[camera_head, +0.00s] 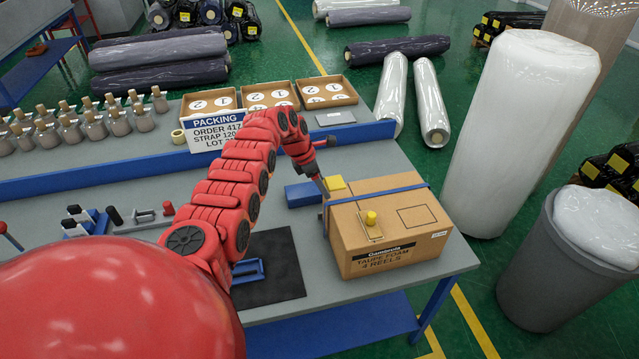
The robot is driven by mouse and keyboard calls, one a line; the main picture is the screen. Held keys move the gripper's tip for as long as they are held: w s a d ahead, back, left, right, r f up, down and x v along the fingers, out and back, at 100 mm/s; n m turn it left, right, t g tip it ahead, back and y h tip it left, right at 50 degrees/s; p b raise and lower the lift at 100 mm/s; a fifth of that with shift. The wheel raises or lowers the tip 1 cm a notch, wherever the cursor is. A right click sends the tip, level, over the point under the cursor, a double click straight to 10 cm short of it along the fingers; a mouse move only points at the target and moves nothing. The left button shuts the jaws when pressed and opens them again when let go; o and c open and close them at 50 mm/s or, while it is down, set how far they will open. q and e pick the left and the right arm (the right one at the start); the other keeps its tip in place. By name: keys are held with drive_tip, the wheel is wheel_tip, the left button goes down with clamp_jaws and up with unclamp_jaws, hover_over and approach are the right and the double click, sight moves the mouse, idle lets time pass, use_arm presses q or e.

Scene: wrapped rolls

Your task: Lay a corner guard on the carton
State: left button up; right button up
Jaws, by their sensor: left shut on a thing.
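The brown carton (400,232) stands on the right end of the grey bench, with a blue strap (385,193) running over its top. A tan piece with a yellow knob (371,218) lies at the front left of its top; it looks like a corner guard. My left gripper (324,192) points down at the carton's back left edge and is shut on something. The held thing is mostly hidden and small; I cannot tell its shape or whether it touches the carton. A yellow block (335,183) shows right beside the fingers. My right gripper is out of view.
A blue block (303,194) lies left of the carton. Open trays with numbered discs (270,94) and a packing sign (218,131) stand behind a blue rail. A dark mat (272,270) lies front left. Wrapped rolls (520,125) and a grey bin (545,262) stand right.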

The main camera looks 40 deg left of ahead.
use_arm(q)
wheel_tip(320, 180, down, 5)
drive_tip(key=b, duration=0.4)
drive_tip(key=shift+d+r, duration=0.1)
drive_tip(key=shift+r, duration=0.1)
drive_tip(key=shift+f, duration=1.35)
drive_tip(key=shift+f, duration=0.3)
drive_tip(key=o, duration=1.3)
drive_tip(key=shift+r, duration=0.1)
